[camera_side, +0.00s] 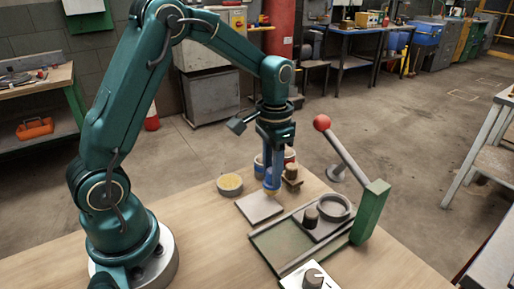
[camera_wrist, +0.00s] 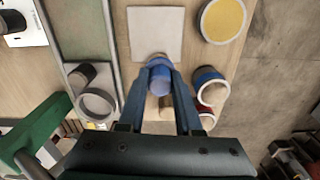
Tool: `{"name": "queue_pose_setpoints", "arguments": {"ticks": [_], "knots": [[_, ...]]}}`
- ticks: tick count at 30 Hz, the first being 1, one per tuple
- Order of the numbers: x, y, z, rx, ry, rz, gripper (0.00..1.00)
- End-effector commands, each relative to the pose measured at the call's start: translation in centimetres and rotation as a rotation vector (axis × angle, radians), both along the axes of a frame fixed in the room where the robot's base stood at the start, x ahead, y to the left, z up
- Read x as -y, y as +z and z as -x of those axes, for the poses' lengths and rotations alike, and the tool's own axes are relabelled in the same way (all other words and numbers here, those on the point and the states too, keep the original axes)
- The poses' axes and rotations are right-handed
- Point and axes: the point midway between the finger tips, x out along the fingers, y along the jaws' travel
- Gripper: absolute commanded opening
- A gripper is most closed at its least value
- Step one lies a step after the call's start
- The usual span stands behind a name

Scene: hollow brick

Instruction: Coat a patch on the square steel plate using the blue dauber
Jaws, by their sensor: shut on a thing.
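My gripper (camera_side: 272,168) is shut on the blue dauber (camera_side: 272,181), which it holds upright with the pad end down. In the wrist view the blue dauber (camera_wrist: 160,80) sits between the two fingers. The square steel plate (camera_side: 258,209) lies flat on the table, pale grey and bare-looking. In the wrist view the steel plate (camera_wrist: 155,33) is just ahead of the dauber. The dauber is over or just behind the plate's far edge; I cannot tell whether it touches.
A round dish of yellow material (camera_side: 230,184) stands left of the dauber. Behind are a blue container (camera_side: 259,162) and a red one (camera_wrist: 207,120). A press with a green post (camera_side: 371,213) and a red-knobbed lever (camera_side: 322,123) stands to the right.

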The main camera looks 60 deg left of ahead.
Motion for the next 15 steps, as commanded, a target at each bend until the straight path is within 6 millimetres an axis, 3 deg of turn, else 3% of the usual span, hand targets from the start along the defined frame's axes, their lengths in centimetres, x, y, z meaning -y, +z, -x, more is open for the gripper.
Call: {"name": "queue_pose_setpoints", "arguments": {"ticks": [5, 15], "knots": [[0.0, -1.8, 0.1, -0.005, 0.0, 0.001, 0.0], [0.0, -1.5, 3.2, 0.001, 0.001, 0.0, 0.0]]}}
